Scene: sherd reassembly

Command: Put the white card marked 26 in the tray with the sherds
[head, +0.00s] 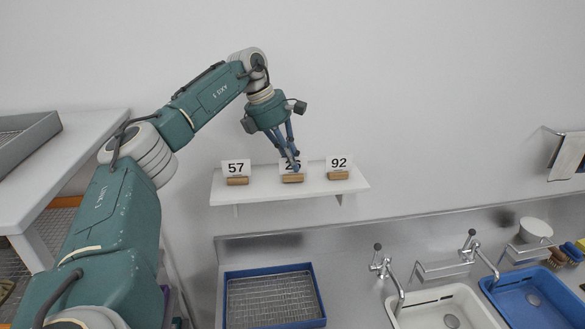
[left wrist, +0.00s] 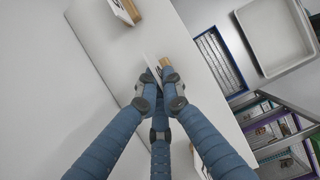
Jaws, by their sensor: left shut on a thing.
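A white card (head: 285,167) stands in a wooden block (head: 292,178) in the middle of the wall shelf (head: 255,191). Its first digit looks like a 2; my fingers cover the rest. My left gripper (head: 295,165) reaches down from above and is shut on this card. In the left wrist view the fingertips (left wrist: 158,80) close around the card (left wrist: 150,61), with its block (left wrist: 166,63) just beyond. The card still appears to be in its block. No sherds can be made out in any tray. My right gripper is not in view.
Card 57 (head: 236,167) stands left of the held card and card 92 (head: 339,163) right, both close by. A blue-rimmed wire-mesh tray (head: 323,322) lies below the shelf. A grey tray (head: 27,147) is on the white table at left. Taps (head: 388,267) and sinks are at right.

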